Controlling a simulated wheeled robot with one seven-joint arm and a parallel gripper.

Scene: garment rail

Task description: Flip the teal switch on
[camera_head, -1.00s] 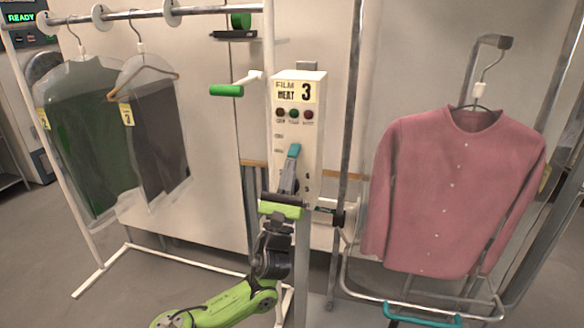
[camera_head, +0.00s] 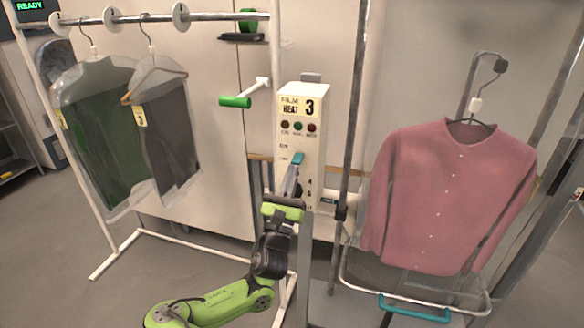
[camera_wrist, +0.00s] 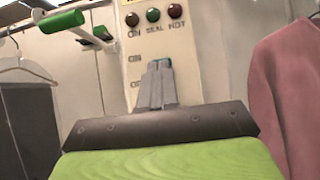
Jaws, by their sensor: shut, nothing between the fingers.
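The teal switch (camera_head: 298,159) sits on the front of the cream control box (camera_head: 313,150) labelled "FILM HEAT 3". It is below three round lamps and beside the small ON and OFF marks. My gripper (camera_head: 292,172) is shut and empty, with its fingertips just below and in front of the switch.
A pink shirt (camera_head: 450,195) hangs right of the box, above a frame with a teal bar (camera_head: 414,308). Bagged garments (camera_head: 105,135) hang on the left rail. A green-handled crank (camera_head: 236,102) juts out left of the box. A metal post (camera_head: 347,110) stands close right.

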